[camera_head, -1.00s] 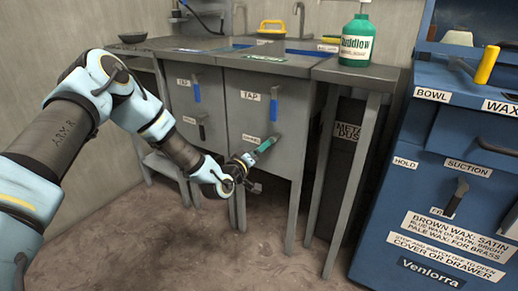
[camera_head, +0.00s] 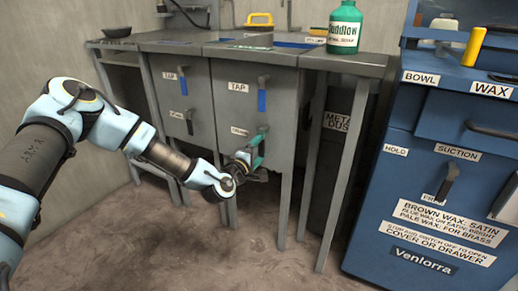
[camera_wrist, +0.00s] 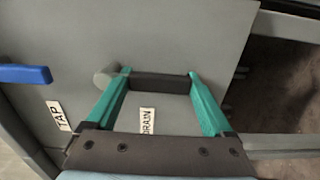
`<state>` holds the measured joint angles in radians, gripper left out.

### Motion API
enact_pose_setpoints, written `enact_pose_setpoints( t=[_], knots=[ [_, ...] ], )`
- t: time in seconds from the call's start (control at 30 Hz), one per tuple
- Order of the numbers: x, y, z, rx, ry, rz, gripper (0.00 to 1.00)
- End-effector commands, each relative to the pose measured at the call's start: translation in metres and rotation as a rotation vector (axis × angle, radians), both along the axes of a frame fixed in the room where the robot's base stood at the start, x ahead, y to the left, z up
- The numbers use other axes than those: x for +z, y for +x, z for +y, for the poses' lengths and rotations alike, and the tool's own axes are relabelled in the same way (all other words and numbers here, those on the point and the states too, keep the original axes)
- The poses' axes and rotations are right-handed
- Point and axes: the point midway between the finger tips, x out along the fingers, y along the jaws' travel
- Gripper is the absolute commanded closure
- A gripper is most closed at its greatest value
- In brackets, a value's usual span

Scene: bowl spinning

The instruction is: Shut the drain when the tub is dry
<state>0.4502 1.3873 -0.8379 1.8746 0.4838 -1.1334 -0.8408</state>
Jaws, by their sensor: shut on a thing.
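The drain lever (camera_wrist: 160,83) is a dark bar on a round pivot, on the grey cabinet front beside the DRAIN label (camera_wrist: 147,121). In the head view it hangs down below the right TAP lever (camera_head: 262,95). My gripper (camera_wrist: 160,75) is at the lever, one green finger at each end of the bar, shut on it. In the head view my gripper (camera_head: 257,148) reaches it from the lower left. The blue TAP lever (camera_wrist: 25,74) also shows in the wrist view. The inside of the tub is hidden, so I cannot see whether it is dry.
A grey bench (camera_head: 215,47) carries a green bottle (camera_head: 344,27), a yellow-handled tool (camera_head: 260,20) and a dark bowl (camera_head: 117,31). Another tap lever (camera_head: 183,82) is on the left door. A blue machine (camera_head: 430,190) stands right. The brown floor in front is clear.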

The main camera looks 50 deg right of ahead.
Motion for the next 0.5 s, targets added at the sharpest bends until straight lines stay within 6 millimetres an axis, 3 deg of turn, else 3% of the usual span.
enact_pose_setpoints(
  t=[0.5],
  knots=[
    [-0.0015,-0.0019,0.0002,0.000,-0.006,0.034,1.00]
  ],
)
